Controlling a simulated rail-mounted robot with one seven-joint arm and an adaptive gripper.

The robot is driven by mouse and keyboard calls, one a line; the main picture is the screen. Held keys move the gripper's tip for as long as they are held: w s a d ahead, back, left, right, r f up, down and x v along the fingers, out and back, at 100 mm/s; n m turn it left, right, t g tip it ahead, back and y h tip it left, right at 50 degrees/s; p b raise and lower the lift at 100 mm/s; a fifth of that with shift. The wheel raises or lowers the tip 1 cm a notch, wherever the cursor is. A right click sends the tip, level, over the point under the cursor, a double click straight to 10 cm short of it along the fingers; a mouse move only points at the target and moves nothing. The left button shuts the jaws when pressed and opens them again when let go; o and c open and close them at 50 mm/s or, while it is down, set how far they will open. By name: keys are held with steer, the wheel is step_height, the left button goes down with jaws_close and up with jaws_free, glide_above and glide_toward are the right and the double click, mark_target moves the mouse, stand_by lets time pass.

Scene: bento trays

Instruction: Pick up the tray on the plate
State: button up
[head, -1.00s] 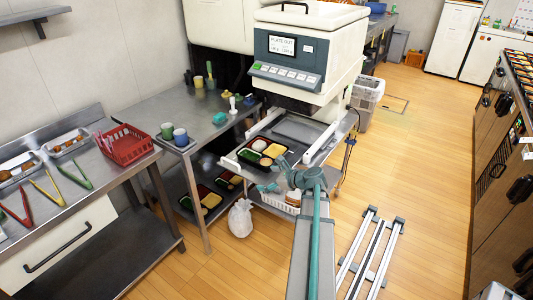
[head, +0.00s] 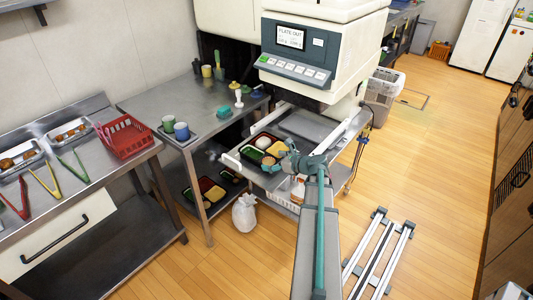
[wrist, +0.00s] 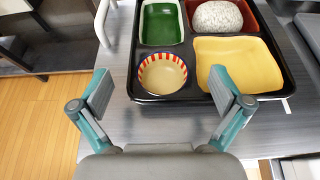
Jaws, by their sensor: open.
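The black bento tray (head: 252,158) lies on the metal plate (head: 312,125) that sticks out below the machine. In the wrist view the tray (wrist: 203,98) holds a green dish, speckled rice, a yellow dish and a striped cup. My gripper (head: 288,164) is at the tray's near right side in the head view and hides part of it. In the wrist view my gripper (wrist: 160,92) is open and empty, its fingers spread around the near edge. I cannot tell whether the fingers touch the tray. Bare plate (wrist: 140,125) shows between them.
White rails flank the plate below the control panel (head: 293,70). A steel table (head: 180,110) with cups and a red basket (head: 125,140) stand at left. More trays sit on the lower shelf (head: 205,190). A white bag (head: 245,212) is on the floor.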

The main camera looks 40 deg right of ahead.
mark_target(262, 158)
steer(key=shift+p+x, duration=0.7)
steer(key=shift+x, duration=1.95)
steer(key=shift+r, duration=0.2)
steer(key=shift+c, duration=0.3)
steer(key=c, duration=1.1)
steer(key=shift+r, duration=0.15)
steer(key=shift+c, duration=0.2)
